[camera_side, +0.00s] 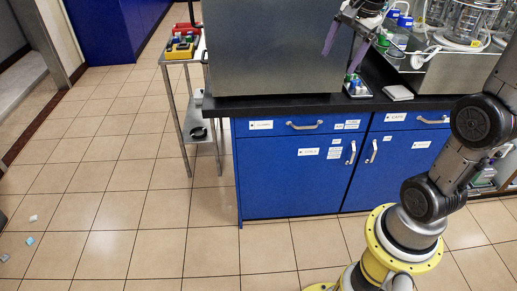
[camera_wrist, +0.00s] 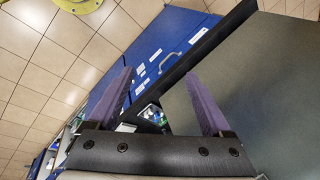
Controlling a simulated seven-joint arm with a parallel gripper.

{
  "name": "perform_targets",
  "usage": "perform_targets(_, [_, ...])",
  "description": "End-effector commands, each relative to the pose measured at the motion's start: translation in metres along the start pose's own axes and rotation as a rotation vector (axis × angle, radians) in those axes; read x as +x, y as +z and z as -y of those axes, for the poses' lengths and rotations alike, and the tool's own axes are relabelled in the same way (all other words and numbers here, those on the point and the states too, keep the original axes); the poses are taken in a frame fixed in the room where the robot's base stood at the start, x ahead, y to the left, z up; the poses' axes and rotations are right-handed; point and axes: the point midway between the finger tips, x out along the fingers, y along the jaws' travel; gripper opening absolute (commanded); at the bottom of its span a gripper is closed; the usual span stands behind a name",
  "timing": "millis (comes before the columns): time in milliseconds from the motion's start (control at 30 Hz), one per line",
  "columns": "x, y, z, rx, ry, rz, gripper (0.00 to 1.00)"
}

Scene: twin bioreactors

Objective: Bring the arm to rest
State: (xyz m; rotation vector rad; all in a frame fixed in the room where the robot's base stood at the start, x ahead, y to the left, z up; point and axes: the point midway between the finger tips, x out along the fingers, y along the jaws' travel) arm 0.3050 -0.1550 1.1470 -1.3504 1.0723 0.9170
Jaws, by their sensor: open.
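My gripper (camera_side: 345,44) is at the top of the side view, above the black counter (camera_side: 290,103) and in front of the large grey metal box (camera_side: 265,50). Its two purple fingers are spread apart with nothing between them. In the wrist view my gripper (camera_wrist: 160,95) also shows open and empty, with the counter edge and a small rack beyond the fingers. The gripper touches nothing that I can see.
A small rack with coloured caps (camera_side: 356,86) and a white pad (camera_side: 398,92) lie on the counter. Glass bioreactor vessels (camera_side: 465,22) stand at the right. A metal cart (camera_side: 184,100) is at the left. Small blocks (camera_side: 30,240) lie on the tiled floor, which is mostly clear.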

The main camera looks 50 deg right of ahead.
Motion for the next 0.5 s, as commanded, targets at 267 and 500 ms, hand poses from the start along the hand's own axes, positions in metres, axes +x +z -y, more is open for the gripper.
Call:
perform_targets(267, [-0.017, 0.098, -0.072, -0.810, -0.108, -0.018, 0.84])
perform_targets(500, [-0.008, 0.139, -0.134, -1.379, -0.196, -0.061, 0.84])
